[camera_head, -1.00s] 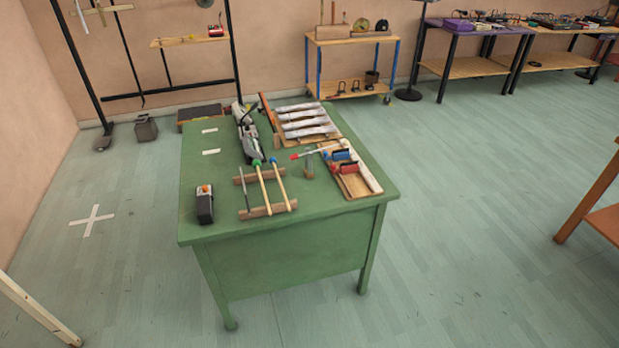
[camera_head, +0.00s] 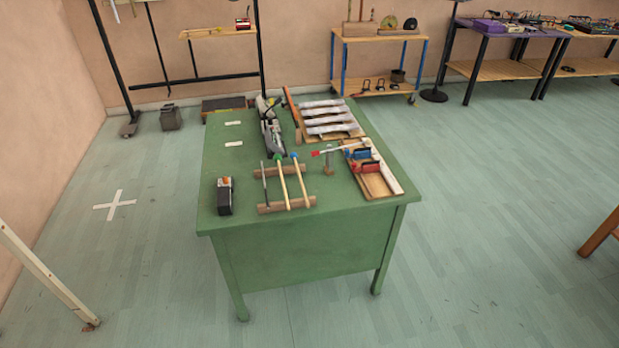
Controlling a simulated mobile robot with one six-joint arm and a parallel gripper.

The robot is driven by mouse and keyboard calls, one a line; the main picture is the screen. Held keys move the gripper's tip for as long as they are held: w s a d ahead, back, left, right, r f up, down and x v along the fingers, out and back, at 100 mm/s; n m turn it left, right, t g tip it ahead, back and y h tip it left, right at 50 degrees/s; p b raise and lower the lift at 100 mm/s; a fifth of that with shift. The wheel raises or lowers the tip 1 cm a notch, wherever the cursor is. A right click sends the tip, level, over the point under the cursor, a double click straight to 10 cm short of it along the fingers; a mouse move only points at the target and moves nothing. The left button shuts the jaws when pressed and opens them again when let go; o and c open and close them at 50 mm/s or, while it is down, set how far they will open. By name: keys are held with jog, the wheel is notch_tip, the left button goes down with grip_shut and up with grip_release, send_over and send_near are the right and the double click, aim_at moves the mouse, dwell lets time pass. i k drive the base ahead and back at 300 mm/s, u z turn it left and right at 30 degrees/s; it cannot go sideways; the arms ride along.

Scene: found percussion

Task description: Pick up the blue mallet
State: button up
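The blue mallet has a small blue head (camera_head: 293,155) and a pale wooden stick (camera_head: 299,178). It lies across two brown wooden bars of a rack (camera_head: 272,208) near the front of the green table (camera_head: 300,240). A mallet with a green head (camera_head: 279,158) lies to its left, roughly parallel and apart from it. A thin dark rod (camera_head: 265,184) lies farther left on the same bars. The blue mallet's head points toward the back of the table. My gripper is not in view.
A black box (camera_head: 225,196) stands left of the rack. A grey and black device (camera_head: 271,132) lies behind it. Right are a small upright stand (camera_head: 328,162), a red-tipped stick (camera_head: 325,152) and a wooden tray (camera_head: 376,187). Metal bars (camera_head: 330,120) lie behind. Floor around the table is open.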

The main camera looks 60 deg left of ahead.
aim_at(293, 156)
jog(key=z, duration=0.05)
jog(key=k, duration=1.5)
jog(key=u, duration=4)
jog(key=i, duration=0.1)
jog(key=z, duration=1.6)
jog(key=i, duration=0.6)
